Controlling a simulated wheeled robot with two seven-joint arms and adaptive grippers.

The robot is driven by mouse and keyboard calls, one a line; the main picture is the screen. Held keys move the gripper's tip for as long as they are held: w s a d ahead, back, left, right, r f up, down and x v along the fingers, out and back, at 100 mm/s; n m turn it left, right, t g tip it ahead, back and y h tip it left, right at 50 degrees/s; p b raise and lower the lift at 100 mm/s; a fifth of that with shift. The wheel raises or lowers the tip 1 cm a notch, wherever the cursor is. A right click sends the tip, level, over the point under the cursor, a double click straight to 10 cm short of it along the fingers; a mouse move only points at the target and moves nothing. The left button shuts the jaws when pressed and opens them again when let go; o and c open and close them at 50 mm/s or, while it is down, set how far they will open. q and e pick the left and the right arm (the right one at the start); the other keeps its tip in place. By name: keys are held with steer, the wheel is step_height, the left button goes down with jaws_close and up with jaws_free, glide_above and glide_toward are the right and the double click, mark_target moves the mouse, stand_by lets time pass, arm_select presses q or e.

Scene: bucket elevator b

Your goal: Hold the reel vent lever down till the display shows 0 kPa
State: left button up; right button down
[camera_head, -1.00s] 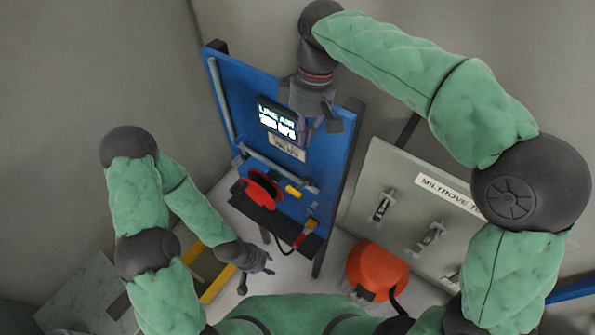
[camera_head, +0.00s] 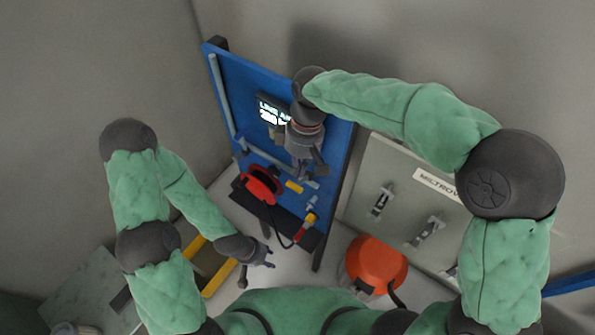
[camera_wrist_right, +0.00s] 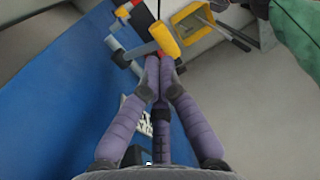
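The blue board (camera_head: 235,85) carries a lit display (camera_head: 273,110) whose first line reads as line air. Its number seems to start with 2, but my right gripper's wrist partly covers it. Below are a red reel (camera_head: 262,184) and a small yellow lever (camera_head: 293,187). My right gripper (camera_head: 303,176) points down just above the lever. In the right wrist view its purple fingers (camera_wrist_right: 158,62) are together, with nothing visible between them, close to the yellow lever (camera_wrist_right: 165,38); contact is unclear. My left gripper (camera_head: 260,268) is open and empty, low and left of the board.
A grey panel (camera_head: 375,165) with several latches stands right of the board. An orange round object (camera_head: 377,263) sits below it. A red and yellow fitting (camera_head: 307,225) with a black hose hangs at the board's bottom. A yellow frame (camera_head: 220,275) lies near my left gripper.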

mark_target(294, 185)
steer(key=shift+s+a+f, duration=0.1)
steer(key=shift+s+f, duration=0.05)
steer(key=shift+f, duration=1)
steer(key=shift+s+a+f+t, duration=0.15)
steer(key=shift+s+t, duration=0.05)
steer(key=shift+t, duration=0.1)
steer(key=shift+s+f+b, duration=0.15)
steer(key=shift+b, duration=0.35)
steer(key=shift+s+a+f+t+h+b, duration=0.3)
steer(key=shift+f+t+h+b, duration=0.15)
steer(key=shift+t+h+b, duration=0.2)
steer(key=shift+s+a+f+t+h+b, duration=0.25)
steer(key=shift+f+t+h+b, duration=0.45)
steer(key=shift+b, duration=0.9)
steer(key=shift+s+a+f+t+h+b, duration=0.2)
steer(key=shift+s+f+t+h+b, duration=0.2)
steer(key=shift+f+t+b, duration=0.85)
steer(key=shift+s+a+f+t+h+b, duration=0.25)
steer(key=shift+f+h+b, duration=0.35)
steer(key=shift+b, duration=1.3)
